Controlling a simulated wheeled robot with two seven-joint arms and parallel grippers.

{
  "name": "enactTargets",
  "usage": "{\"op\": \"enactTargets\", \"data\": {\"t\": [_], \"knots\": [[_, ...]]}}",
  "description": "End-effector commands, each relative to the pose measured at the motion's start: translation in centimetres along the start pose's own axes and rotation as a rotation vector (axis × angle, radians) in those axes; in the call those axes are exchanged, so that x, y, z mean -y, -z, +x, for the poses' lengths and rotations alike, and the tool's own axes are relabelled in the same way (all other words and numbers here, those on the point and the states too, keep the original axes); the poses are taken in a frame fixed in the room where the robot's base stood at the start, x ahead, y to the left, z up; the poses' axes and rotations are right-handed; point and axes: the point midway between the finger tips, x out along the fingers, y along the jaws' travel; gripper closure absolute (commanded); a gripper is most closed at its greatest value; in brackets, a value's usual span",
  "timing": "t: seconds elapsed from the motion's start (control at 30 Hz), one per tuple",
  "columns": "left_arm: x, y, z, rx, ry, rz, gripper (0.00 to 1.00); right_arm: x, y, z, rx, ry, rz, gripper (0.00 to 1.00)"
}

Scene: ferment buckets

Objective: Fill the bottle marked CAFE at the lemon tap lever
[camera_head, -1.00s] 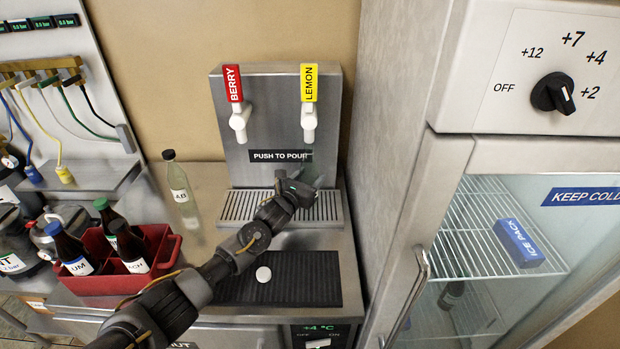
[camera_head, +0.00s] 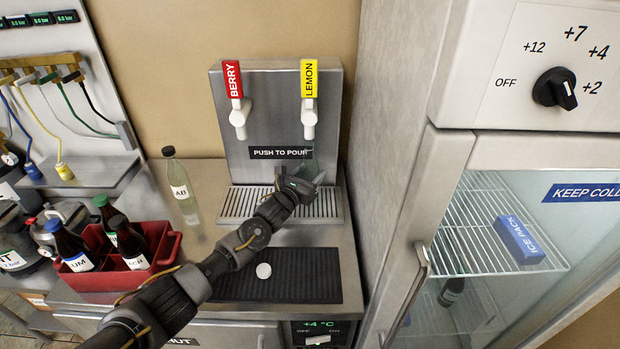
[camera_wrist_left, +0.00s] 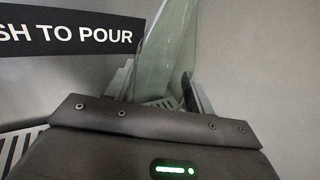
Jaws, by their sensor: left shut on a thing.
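The lemon tap lever (camera_head: 309,79) is yellow and upright, with a white spout (camera_head: 309,119) below it on the steel tap tower. My left gripper (camera_head: 309,176) is in front of the tower, over the drip grille, below the lemon spout. It is shut on a clear greenish bottle (camera_wrist_left: 167,50), which stands between its fingers in the left wrist view. The bottle's label does not show, so I cannot read whether it says CAFE. In the head view the bottle is mostly hidden by the gripper. My right gripper is not in view.
The red berry tap lever (camera_head: 232,80) is left of the lemon one. A clear bottle (camera_head: 181,190) stands on the counter, left of the drip grille (camera_head: 238,204). A red crate (camera_head: 166,250) holds dark bottles. A white cap-like disc (camera_head: 263,271) lies on the black mat (camera_head: 318,275). The fridge (camera_head: 400,150) stands close on the right.

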Motion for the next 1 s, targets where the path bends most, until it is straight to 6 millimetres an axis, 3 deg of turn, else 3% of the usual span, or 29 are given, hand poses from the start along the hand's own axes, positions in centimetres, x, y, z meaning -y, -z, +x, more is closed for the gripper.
{"op": "enactTargets", "data": {"t": [0.47,1.0], "knots": [[0.1,-0.2,-0.1,0.002,0.000,0.000,0.80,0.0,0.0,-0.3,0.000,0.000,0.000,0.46],[1.4,-0.2,-2.4,0.001,0.001,0.000,0.80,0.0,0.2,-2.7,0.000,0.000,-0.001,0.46]]}}
